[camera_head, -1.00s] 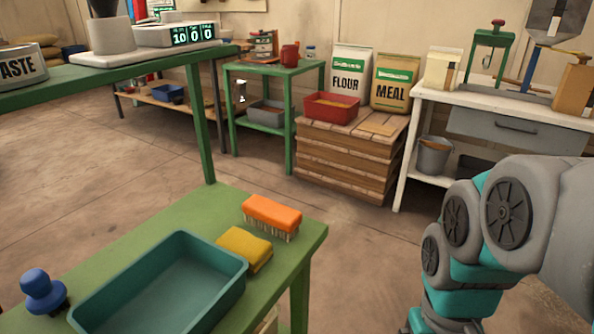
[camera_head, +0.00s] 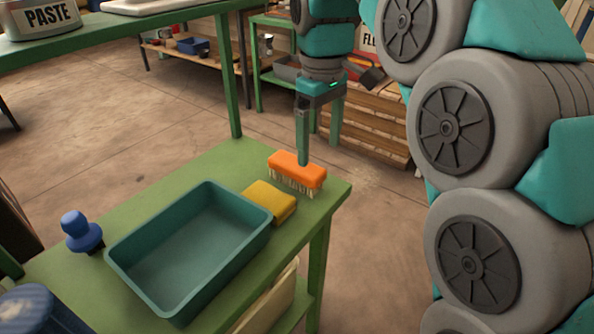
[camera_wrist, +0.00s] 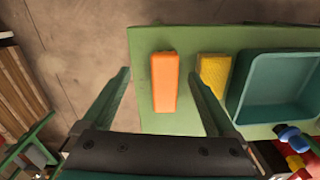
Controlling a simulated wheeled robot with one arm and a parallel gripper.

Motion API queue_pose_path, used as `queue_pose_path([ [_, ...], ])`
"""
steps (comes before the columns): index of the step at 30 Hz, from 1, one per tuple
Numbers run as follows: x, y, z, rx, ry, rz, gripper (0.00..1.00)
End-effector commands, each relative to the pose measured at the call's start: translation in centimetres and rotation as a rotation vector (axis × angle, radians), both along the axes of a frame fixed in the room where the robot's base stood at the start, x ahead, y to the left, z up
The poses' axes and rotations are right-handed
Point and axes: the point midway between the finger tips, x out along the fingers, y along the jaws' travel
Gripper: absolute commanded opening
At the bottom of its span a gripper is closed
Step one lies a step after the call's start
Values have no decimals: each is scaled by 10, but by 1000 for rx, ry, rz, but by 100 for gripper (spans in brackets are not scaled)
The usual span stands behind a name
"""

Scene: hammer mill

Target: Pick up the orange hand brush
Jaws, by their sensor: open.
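The orange hand brush (camera_head: 297,170) lies bristles down on the green table (camera_head: 205,165), near its far right corner. In the wrist view the brush (camera_wrist: 165,82) shows from above, as an orange block between the two fingers and slightly beyond their tips. My gripper (camera_head: 318,155) points down above the brush, with a finger overlapping its top in the head view. In the wrist view my gripper (camera_wrist: 160,82) is open and empty, with one finger left of the brush and the other between it and the yellow sponge (camera_wrist: 214,74). Contact with the brush cannot be seen.
The yellow sponge also shows in the head view (camera_head: 270,201), close beside the brush. A teal tray (camera_head: 120,262) stands next to it. A blue-handled object (camera_head: 80,232) stands at the table's left. A higher green bench (camera_head: 150,27) is behind.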

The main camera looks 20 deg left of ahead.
Motion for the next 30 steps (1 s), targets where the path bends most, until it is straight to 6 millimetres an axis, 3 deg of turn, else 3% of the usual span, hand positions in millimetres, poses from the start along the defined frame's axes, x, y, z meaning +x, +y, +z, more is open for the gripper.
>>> queue_pose_path([
  [3, 7, 27, 6, 6, -5, 69, 92],
  [8, 10, 43, 10, 12, -14, 113, 92],
  [30, 9, 45, -46, 9, -9, 121, 92],
])
